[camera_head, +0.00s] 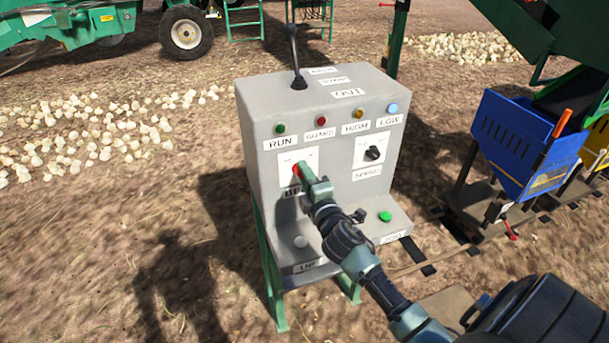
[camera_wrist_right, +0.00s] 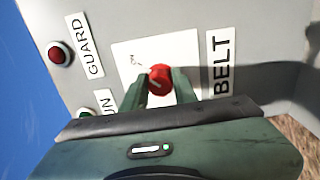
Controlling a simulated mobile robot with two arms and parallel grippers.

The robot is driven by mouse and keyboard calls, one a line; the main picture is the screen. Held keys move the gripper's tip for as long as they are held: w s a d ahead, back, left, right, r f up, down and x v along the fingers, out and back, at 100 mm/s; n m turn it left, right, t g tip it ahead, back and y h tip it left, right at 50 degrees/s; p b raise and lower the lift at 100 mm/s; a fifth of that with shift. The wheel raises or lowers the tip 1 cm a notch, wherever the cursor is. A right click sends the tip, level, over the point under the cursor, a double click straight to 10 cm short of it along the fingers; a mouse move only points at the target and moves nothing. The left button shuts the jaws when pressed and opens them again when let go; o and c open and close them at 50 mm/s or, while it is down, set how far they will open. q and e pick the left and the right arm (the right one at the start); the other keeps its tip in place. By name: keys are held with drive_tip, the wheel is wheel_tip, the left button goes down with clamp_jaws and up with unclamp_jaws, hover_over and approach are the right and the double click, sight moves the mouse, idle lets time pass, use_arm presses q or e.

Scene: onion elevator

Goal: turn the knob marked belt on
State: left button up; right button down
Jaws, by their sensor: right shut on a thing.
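The belt knob is red and sits on a white plate on the front of a grey control box (camera_head: 320,100). In the head view only a bit of the red knob (camera_head: 296,170) shows beside my gripper. In the right wrist view the red knob (camera_wrist_right: 159,78) stands between my fingers, with the label BELT (camera_wrist_right: 222,63) beside its plate. My right gripper (camera_head: 304,172) is shut on the knob. A small mark like ON shows on the plate; the knob's pointer is hard to read. My left gripper is not in view.
A black selector knob (camera_head: 373,153) sits to the right on the same panel. A black lever (camera_head: 296,60) rises from the top. A blue crate (camera_head: 515,140) stands at right.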

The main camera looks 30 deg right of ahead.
idle(0.3)
drive_tip(key=c, duration=1.1)
unclamp_jaws()
drive_tip(key=b+v, duration=0.1)
drive_tip(key=v, duration=0.6)
drive_tip(key=shift+s+b, duration=0.35)
